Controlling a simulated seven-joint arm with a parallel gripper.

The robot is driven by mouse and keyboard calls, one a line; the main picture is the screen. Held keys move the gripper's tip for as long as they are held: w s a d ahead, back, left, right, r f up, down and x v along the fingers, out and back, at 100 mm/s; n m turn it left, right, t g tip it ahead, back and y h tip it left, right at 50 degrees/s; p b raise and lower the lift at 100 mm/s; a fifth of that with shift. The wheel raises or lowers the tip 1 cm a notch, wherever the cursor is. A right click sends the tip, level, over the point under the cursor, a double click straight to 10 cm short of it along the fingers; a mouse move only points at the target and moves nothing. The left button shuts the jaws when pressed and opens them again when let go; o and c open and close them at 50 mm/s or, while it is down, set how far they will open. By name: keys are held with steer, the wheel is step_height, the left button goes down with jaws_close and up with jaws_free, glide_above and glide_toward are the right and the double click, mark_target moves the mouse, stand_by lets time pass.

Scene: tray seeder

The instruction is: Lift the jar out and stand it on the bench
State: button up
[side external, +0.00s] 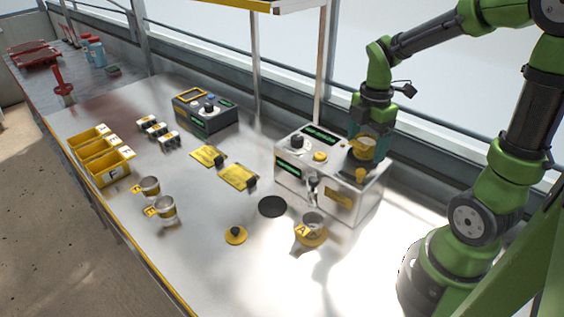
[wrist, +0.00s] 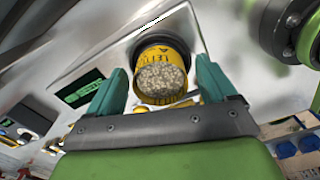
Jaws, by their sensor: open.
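The jar, with a yellow lettered label and pale seeds inside, shows in the wrist view (wrist: 168,60). It sits in a dark round opening in the top of the silver seeder machine (wrist: 205,22). In the side view the jar (side external: 364,144) is partly hidden by my gripper (side external: 367,155) at the right end of the machine (side external: 340,196). My gripper is open, with its teal fingers (wrist: 160,92) on either side of the jar. I cannot tell whether either finger touches it.
A yellow-based jar marked A (side external: 311,235) stands on the bench in front of the machine, near a black disc (side external: 272,207) and a yellow lid with a dark knob (side external: 236,237). Two cups (side external: 165,208), yellow bins (side external: 112,172) and a dark control box (side external: 207,115) lie further left. The bench front right is clear.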

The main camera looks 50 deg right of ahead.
steer(key=shift+c, duration=0.3)
steer(key=c, duration=1.1)
steer(key=shift+o, duration=0.2)
steer(key=shift+r, duration=0.15)
